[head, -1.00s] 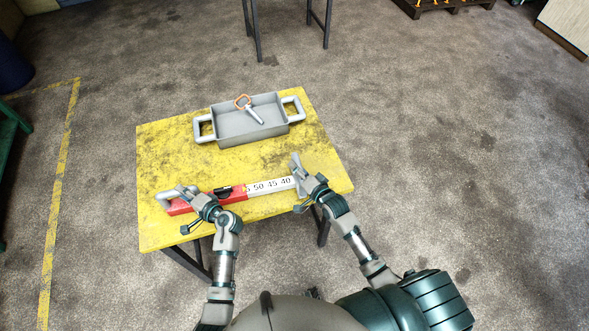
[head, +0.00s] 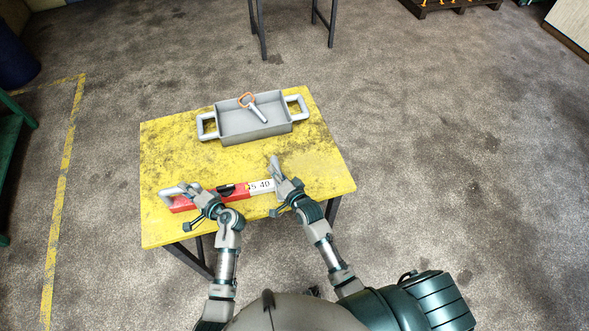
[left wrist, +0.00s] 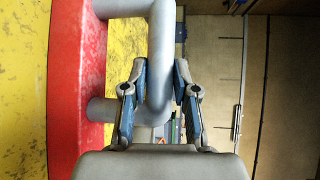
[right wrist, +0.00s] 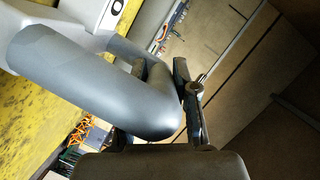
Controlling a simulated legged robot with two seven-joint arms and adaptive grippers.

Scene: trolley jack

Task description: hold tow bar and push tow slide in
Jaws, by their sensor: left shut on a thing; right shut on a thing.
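The red tow bar (head: 240,189) lies along the near side of the yellow table. Its white numbered slide (head: 261,186) sticks out of the right end, with 40 and part of another number readable. My left gripper (head: 202,198) is at the red body's left part. In the left wrist view it is shut around the grey handle (left wrist: 160,45) on the red body (left wrist: 75,70). My right gripper (head: 281,178) is at the slide's right end. In the right wrist view it is shut on the slide's thick grey handle (right wrist: 100,85). The fingers hide part of both handles.
A grey tray (head: 230,128) with two side handles stands at the table's back. The yellow table (head: 170,150) is clear between tray and bar. Dark table legs (head: 262,30) stand farther back.

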